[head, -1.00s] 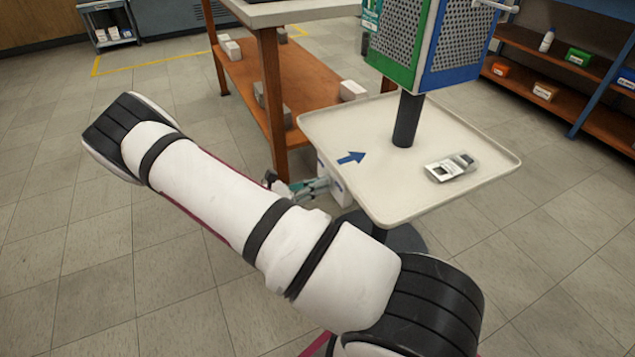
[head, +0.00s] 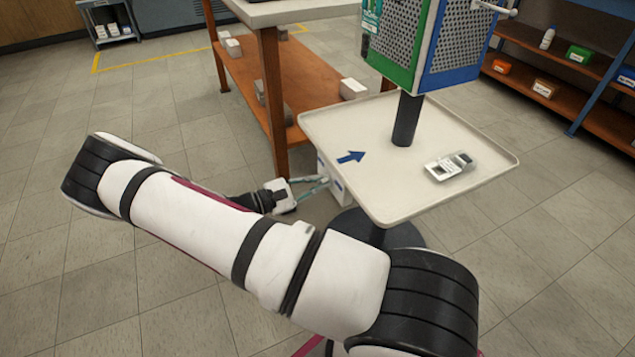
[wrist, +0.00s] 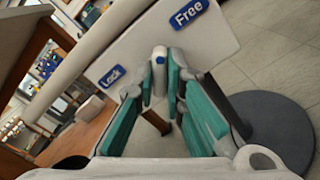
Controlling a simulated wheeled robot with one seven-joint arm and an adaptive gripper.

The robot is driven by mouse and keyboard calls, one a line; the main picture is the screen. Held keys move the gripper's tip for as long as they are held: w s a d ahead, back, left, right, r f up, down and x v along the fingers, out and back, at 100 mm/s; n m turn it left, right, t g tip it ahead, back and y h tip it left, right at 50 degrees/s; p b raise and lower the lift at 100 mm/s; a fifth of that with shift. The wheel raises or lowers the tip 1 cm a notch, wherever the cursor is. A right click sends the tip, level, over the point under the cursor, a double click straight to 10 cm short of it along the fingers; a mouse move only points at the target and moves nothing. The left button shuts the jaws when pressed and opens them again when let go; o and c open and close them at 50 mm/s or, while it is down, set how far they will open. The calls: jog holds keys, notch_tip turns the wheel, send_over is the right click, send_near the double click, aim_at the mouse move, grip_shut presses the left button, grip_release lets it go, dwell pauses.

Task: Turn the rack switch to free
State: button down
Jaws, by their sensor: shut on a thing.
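The rack switch (wrist: 159,58) is a small white lever with a blue mark on its end. It stands out from a white box (wrist: 143,45), seen in the wrist view between a blue "Lock" label (wrist: 112,76) at left and a blue "Free" label (wrist: 188,12) at upper right. My gripper (wrist: 163,82) has its teal fingers shut around the lever, which hides part of it. In the head view my gripper (head: 322,183) reaches the side of the white box (head: 335,187) under the tray; the lever cannot be made out there.
A cream tray (head: 400,195) with a blue arrow (head: 351,157) and a handheld device (head: 449,166) stands over the box on a round dark base (wrist: 275,128). A wooden bench (head: 274,100) stands close behind. Floor at left is clear.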

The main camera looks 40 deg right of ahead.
jog(key=shift+a+m, duration=0.1)
jog(key=shift+m, duration=0.5)
jog(key=c, duration=1.7)
grip_release()
jog(key=shift+o, duration=0.2)
jog(key=v, duration=1.2)
jog(key=shift+r, duration=0.15)
